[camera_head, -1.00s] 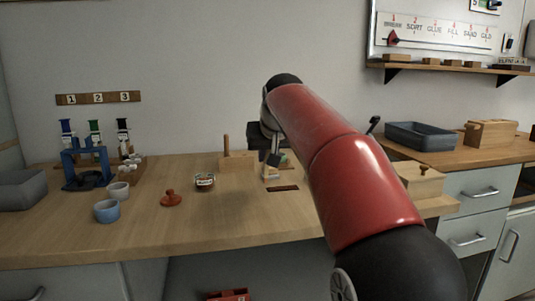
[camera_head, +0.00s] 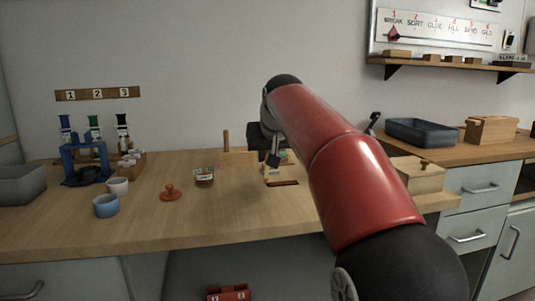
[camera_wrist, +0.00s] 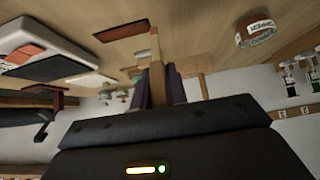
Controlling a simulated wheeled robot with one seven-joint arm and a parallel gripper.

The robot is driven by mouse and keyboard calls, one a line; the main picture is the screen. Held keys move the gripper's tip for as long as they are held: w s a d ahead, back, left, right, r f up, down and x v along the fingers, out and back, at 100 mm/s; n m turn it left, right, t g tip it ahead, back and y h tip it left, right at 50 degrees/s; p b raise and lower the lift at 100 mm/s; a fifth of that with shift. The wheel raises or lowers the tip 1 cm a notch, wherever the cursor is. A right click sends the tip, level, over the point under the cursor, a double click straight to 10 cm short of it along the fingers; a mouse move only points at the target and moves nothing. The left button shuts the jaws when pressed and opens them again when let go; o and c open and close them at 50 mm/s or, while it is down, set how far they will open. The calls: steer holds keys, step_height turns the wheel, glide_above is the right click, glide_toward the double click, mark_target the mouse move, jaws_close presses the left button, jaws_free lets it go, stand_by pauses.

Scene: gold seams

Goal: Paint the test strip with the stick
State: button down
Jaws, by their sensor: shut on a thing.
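My gripper (camera_wrist: 158,88) is shut on a slim wooden stick (camera_wrist: 156,68), which sticks out between its dark fingers. In the head view my gripper (camera_head: 272,160) is small and partly hidden by my red arm, low over the bench. A dark brown strip (camera_head: 283,183), which looks like the test strip, lies flat on the bench just in front of it. In the wrist view a dark strip (camera_wrist: 122,31) lies close beside the stick's tip. I cannot tell whether the tip touches anything.
A small labelled jar (camera_head: 204,175) stands left of the gripper, with a red knobbed piece (camera_head: 170,193) and a blue cup (camera_head: 106,206) further left. A wooden block with an upright peg (camera_head: 237,157) stands behind. The bench front is clear. A wooden box (camera_head: 418,174) is at right.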

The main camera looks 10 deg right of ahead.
steer(key=shift+f, duration=0.2)
steer(key=shift+d, duration=0.1)
steer(key=shift+d, duration=1.25)
steer(key=shift+d+p, duration=0.85)
steer(key=shift+d, duration=0.6)
steer(key=shift+d+p, duration=0.65)
steer(key=shift+d, duration=1.25)
steer(key=shift+a+p, duration=0.75)
steer(key=shift+a, duration=3.95)
